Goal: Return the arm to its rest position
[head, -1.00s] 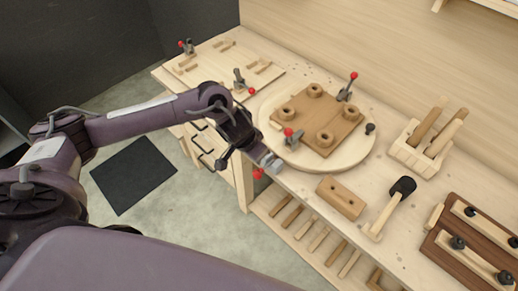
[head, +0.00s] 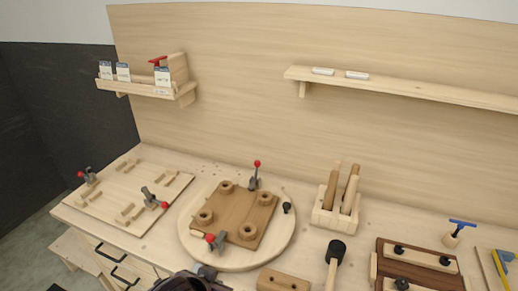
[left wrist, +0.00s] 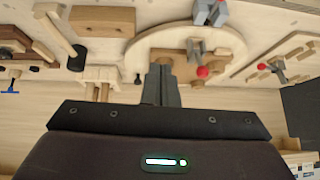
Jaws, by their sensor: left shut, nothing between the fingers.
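My left gripper (left wrist: 163,82) shows in the left wrist view with its grey fingers together and nothing between them. In the head view only a dark part of my left arm and a grey tip show at the bottom edge, in front of the round board (head: 270,262). Most of that arm is out of frame. My right gripper is in neither view.
On the bench, the round board bears a brown plate (head: 228,213) with several rings and red-knobbed clamps. A clamp board (head: 110,200) lies left. A wooden block (head: 283,281), mallet (head: 334,262), tool holder (head: 330,220) and brown jig (head: 415,270) lie right. Shelves hang above.

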